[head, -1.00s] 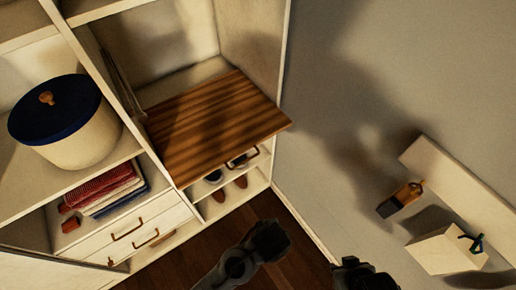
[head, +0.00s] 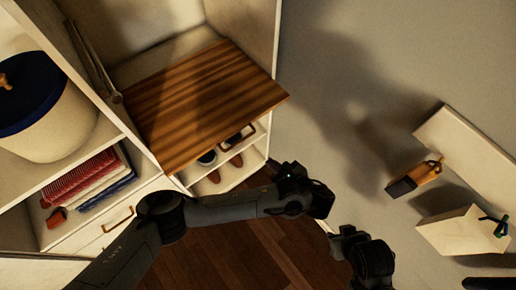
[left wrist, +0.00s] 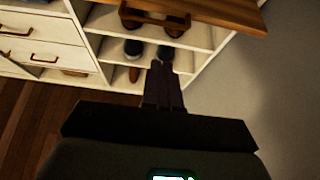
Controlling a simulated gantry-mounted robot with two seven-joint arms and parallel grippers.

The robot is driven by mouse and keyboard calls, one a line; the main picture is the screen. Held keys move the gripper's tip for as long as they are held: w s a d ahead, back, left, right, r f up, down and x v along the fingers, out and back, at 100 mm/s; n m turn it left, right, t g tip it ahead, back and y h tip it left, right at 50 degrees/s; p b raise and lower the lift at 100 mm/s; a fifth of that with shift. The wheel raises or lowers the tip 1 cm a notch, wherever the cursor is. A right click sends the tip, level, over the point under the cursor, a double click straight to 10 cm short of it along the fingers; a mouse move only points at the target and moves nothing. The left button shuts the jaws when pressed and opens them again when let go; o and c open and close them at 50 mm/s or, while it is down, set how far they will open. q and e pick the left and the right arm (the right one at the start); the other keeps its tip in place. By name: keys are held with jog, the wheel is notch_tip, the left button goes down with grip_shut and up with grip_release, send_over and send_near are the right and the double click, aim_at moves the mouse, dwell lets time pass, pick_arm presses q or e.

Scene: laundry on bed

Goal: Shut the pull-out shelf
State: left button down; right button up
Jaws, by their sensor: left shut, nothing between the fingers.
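The pull-out shelf (head: 205,100) is a striped wooden board that sticks out of the white wardrobe, its front edge past the cabinet face.
Shoes (head: 222,170) stand on racks under the shelf. Left are folded clothes (head: 90,182), drawers with bronze handles (head: 118,219) and a lidded basket (head: 55,125). A wall ledge (head: 470,150) with a bag (head: 415,178) is at right. The wooden floor (head: 230,260) is clear.

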aim_at(227, 119)
pick_arm(q)
jog(key=r+x, duration=0.1)
jog(key=x, duration=1.3)
jog(key=shift+w+a, duration=0.25)
jog(key=shift+r, duration=0.15)
jog(key=w+a+b, duration=0.1)
jog(key=w+a, duration=0.1)
jog(key=w, duration=0.1)
jog(key=w+a+b, duration=0.2)
jog(key=w+a, duration=0.1)
jog(key=w+a+b, duration=0.1)
jog(key=w+a, duration=0.2)
jog(key=shift+w, duration=0.3)
jog(key=shift+w+a+b, duration=0.2)
jog(key=shift+a+b, duration=0.05)
jog(key=shift+b, duration=0.1)
jog(key=shift+a, duration=0.1)
